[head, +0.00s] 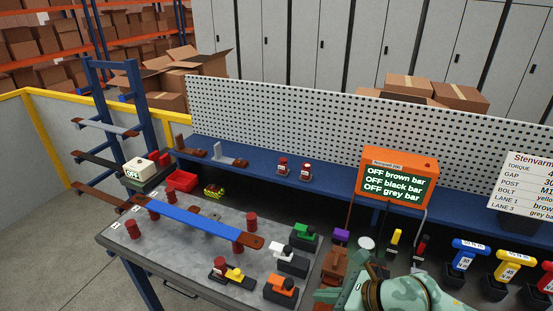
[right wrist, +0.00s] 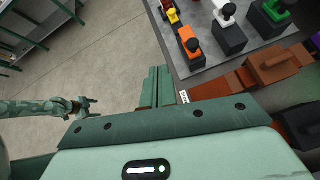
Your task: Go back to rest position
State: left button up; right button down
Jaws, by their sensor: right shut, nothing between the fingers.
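My right gripper (head: 328,297) is at the bottom of the head view, beside the front edge of the workbench (head: 190,262). In the right wrist view its two green fingers (right wrist: 157,88) lie together, shut and empty, over the floor next to the bench edge. It touches no part that I can make out. My left gripper (right wrist: 86,106) shows small at the left of the right wrist view, over the floor and away from the bench. Its finger gap is too small to judge. It is outside the head view.
On the bench, a blue bar (head: 190,222) lies across red posts. Close to my right gripper are an orange-topped block (head: 280,286), a brown block (head: 335,265) and several coloured tools. An orange display (head: 398,176) reads OFF for three bars. Floor at the left is clear.

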jog(key=a+r+m+t+y, duration=0.5)
jog(key=r+m+t, duration=0.3)
jog(key=r, duration=0.6)
jog(key=d+r+m+t+h, duration=0.3)
jog(key=d+m+t+h, duration=0.5)
jog(key=m, duration=0.7)
jog(key=s+d+f+m+g+h, duration=0.3)
jog(key=d+f+m+g+h, duration=0.2)
jog(key=d+m+h, duration=0.55)
jog(key=s+d+f+m+g, duration=0.55)
jog(key=s+f+g, duration=0.35)
jog(key=s, duration=0.3)
jog(key=s+a+f+g+y+b, duration=0.15)
jog(key=f+b, duration=0.35)
jog(key=f, duration=1.3)
jog(key=s+a+f+g+y+b, duration=0.1)
jog(key=s+a+f+b, duration=0.25)
jog(key=f, duration=1.45)
jog(key=s+f+m+g+b, duration=0.1)
jog(key=s+f+b, duration=0.3)
jog(key=s+f, duration=0.6)
jog(key=s+f+m+g+y+b, duration=0.1)
jog(key=s+f+m+g+b, duration=0.1)
jog(key=s+f, duration=0.8)
notch_tip(320, 180, down, 4)
jog(key=m+b, duration=0.1)
jog(key=b, duration=0.1)
jog(key=shift+d+f+b, duration=0.15)
jog(key=shift+f+b, duration=0.1)
jog(key=shift+b, duration=0.15)
